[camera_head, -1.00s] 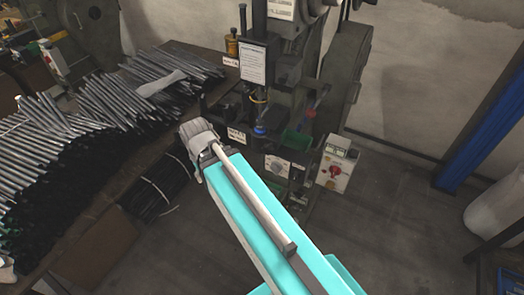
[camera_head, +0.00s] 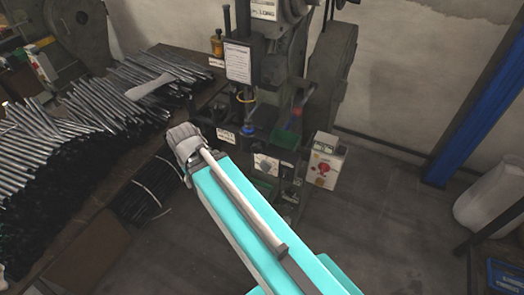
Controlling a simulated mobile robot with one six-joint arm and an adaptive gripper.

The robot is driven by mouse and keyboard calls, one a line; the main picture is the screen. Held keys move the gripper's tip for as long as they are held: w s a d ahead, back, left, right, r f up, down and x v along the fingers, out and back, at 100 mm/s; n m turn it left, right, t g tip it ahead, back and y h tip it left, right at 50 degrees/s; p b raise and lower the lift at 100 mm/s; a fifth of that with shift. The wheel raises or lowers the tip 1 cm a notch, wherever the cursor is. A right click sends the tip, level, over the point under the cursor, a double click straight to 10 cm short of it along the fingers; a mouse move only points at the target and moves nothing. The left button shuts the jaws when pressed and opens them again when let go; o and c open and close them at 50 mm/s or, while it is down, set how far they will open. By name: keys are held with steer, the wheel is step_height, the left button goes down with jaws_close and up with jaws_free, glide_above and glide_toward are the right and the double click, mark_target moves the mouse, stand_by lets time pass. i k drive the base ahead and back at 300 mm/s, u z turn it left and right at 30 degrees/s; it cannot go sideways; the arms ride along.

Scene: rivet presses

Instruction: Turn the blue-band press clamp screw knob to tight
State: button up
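A dark grey-green press (camera_head: 272,65) stands at the top centre, with a white notice plate (camera_head: 238,62) on its front. A yellow ring and, below it, a small blue piece (camera_head: 249,131) show under its head. I cannot make out the clamp screw knob or its setting, nor confirm that this is the blue-band press. My teal arm reaches up from the bottom. Its grey end with my gripper (camera_head: 184,143) shows left of and in front of the press, over the bench edge, apart from the blue piece in the picture. Its fingers are not clear.
Several metal rods (camera_head: 95,110) are piled on the bench at left. A white control box (camera_head: 324,162) with a red knob stands right of the press. A blue post (camera_head: 468,125) and a white container (camera_head: 488,197) are at right. Open floor (camera_head: 385,225) lies between.

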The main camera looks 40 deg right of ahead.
mark_target(257, 148)
steer(key=k, duration=1.75)
steer(key=z, duration=0.85)
steer(key=i, duration=1)
